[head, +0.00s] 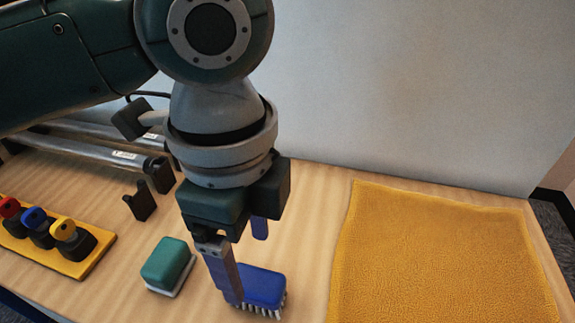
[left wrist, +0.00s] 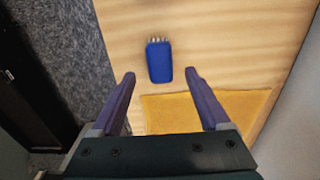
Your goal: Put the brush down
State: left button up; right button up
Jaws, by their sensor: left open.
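A blue brush (head: 263,286) with pale bristles rests on the wooden table (head: 305,210), bristles down, left of the yellow towel. In the left wrist view the brush (left wrist: 159,62) lies beyond the fingertips, between their lines and apart from both. My left gripper (left wrist: 162,85) is open and empty, with purple fingers spread wide. In the head view my left gripper (head: 246,262) is just above and beside the brush, and one finger covers part of it. My right gripper is not in view.
A yellow towel (head: 440,255) covers the table's right side. A green block with a white base (head: 168,266) sits left of the brush. A yellow rack (head: 80,266) with red, blue and yellow-topped pieces stands at the left. Metal rollers (head: 90,150) lie behind, near the wall.

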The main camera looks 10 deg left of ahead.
aim_at(252, 279)
pick_arm(q)
notch_tip(252, 279, up, 5)
jog(key=s+d+f+n+t+h, duration=0.2)
jog(key=s+d+f+n+h, duration=0.15)
jog(key=s+n, duration=0.3)
jog(key=s+a+n+y, duration=0.1)
jog(key=s+a+n, duration=0.2)
jog(key=a+n, duration=0.2)
jog(key=s+a+f+n+t+y, duration=0.1)
jog(key=s+a+n+y, duration=0.1)
jog(key=a+n, duration=0.3)
jog(key=a, duration=0.2)
jog(key=shift+s+a+t, duration=0.3)
jog(key=shift+s+a, duration=0.05)
jog(key=shift+s, duration=0.05)
